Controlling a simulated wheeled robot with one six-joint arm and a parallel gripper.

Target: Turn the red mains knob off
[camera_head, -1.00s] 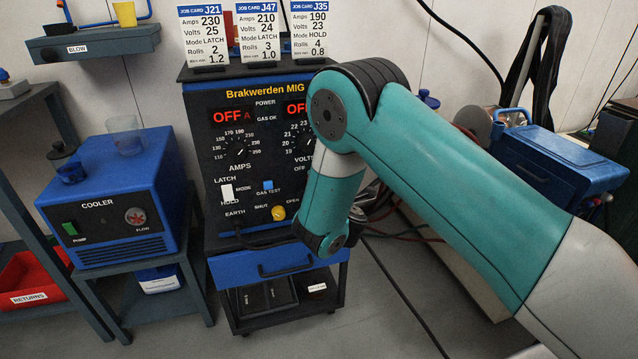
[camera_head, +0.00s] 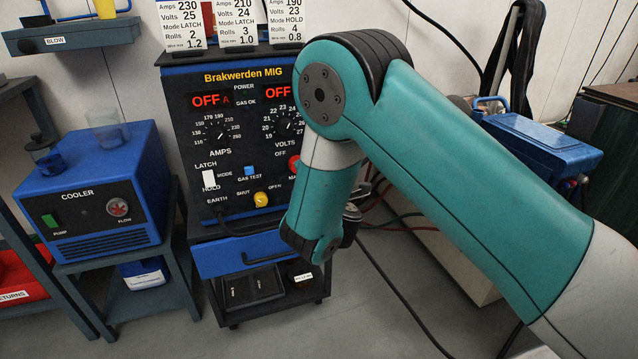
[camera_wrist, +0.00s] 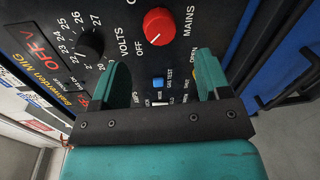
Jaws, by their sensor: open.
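The red mains knob (camera_wrist: 158,25) sits on the black front panel of the welder, between the words OFF and MAINS in the wrist view. A white mark on it points toward the OFF side. In the head view only the left edge of the red knob (camera_head: 293,163) shows; my arm hides the rest. My gripper (camera_wrist: 160,80) is open and empty in the wrist view, its two teal fingers apart. The knob appears beyond the fingertips, and no contact with it shows.
The welder's displays (camera_head: 212,101) read OFF. Near the mains knob are the blue gas test button (camera_head: 249,171), the yellow gas valve knob (camera_head: 261,199) and the volts dial (camera_wrist: 90,43). A blue cooler (camera_head: 90,190) stands left. Cables (camera_head: 395,213) hang right of the welder.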

